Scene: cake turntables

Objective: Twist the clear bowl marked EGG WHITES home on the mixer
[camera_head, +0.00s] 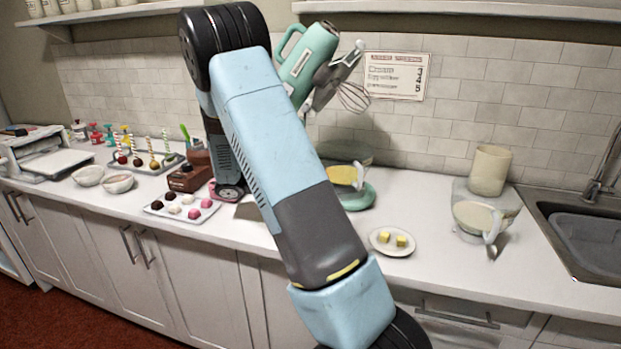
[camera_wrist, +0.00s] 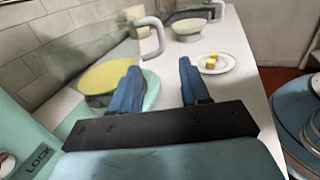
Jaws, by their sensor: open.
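The mint green mixer (camera_head: 305,58) stands against the wall with its head tilted up and a wire whisk (camera_head: 353,97) hanging from it. A clear bowl with yellow contents (camera_head: 343,175) sits on its round green base (camera_head: 359,196); I cannot read a mark on it. In the wrist view this bowl (camera_wrist: 108,76) is left of my gripper (camera_wrist: 159,66), and its pale curved handle (camera_wrist: 152,38) is just beyond the fingertips. My gripper is open, its blue fingers apart with nothing between them. My arm hides it in the head view. LOCK (camera_wrist: 39,158) shows on the mixer body.
Another clear bowl (camera_head: 480,217) with pale contents and a handle stands at the right by the sink (camera_head: 590,236). A small plate (camera_head: 392,250) with yellow cubes lies nearer the front edge. Trays of sweets crowd the left counter.

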